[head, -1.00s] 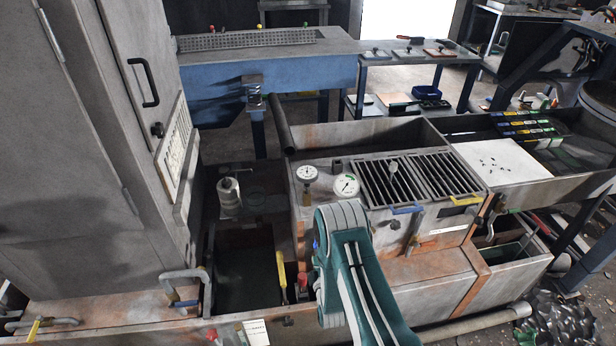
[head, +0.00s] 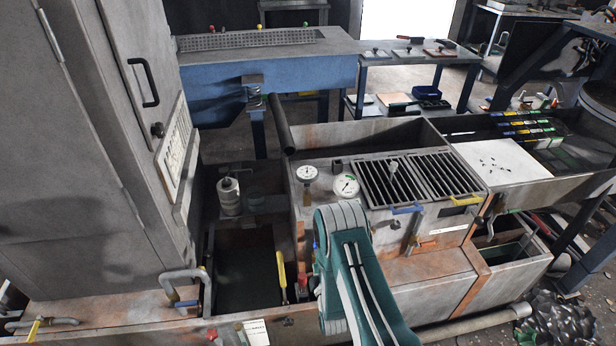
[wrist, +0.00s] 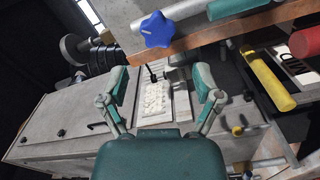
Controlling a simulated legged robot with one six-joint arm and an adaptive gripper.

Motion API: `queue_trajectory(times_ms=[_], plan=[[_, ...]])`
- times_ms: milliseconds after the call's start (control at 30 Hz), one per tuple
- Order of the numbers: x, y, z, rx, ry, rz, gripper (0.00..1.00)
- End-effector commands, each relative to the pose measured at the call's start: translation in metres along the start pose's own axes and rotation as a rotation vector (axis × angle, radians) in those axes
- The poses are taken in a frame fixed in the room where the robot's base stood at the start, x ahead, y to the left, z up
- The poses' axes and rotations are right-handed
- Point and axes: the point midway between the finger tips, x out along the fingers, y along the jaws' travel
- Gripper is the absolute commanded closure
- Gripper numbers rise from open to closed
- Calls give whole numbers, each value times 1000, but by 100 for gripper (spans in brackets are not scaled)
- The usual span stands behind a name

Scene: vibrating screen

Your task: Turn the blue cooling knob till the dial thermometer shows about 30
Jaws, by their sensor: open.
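The blue star-shaped knob (wrist: 157,30) sits at the top of the wrist view, on a grey panel edge with a brown strip. My gripper (wrist: 160,80) is open and empty, its two green fingers spread below the knob in the picture and apart from it. In the head view my arm blocks most of the panel front, and the gripper is hidden. Two round white dials, a left dial (head: 307,174) and a right dial (head: 346,186), stand on the tank top. Their readings are too small to tell.
A red handle (wrist: 307,41) and a yellow handle (wrist: 266,80) stick out right of the knob in the wrist view. Slotted grates (head: 385,183) lie right of the dials. A tall grey cabinet (head: 90,200) stands at left.

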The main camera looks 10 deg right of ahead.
Motion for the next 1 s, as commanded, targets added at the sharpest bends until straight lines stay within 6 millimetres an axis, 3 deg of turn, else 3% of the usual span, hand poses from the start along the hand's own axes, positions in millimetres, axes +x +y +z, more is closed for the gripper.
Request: queue_trajectory(times_ms=[600, 1000], plan=[[-52, 0, 0, 0, 0, -1, 18], [-53, 0, 0, 36, 0, 0, 18]])
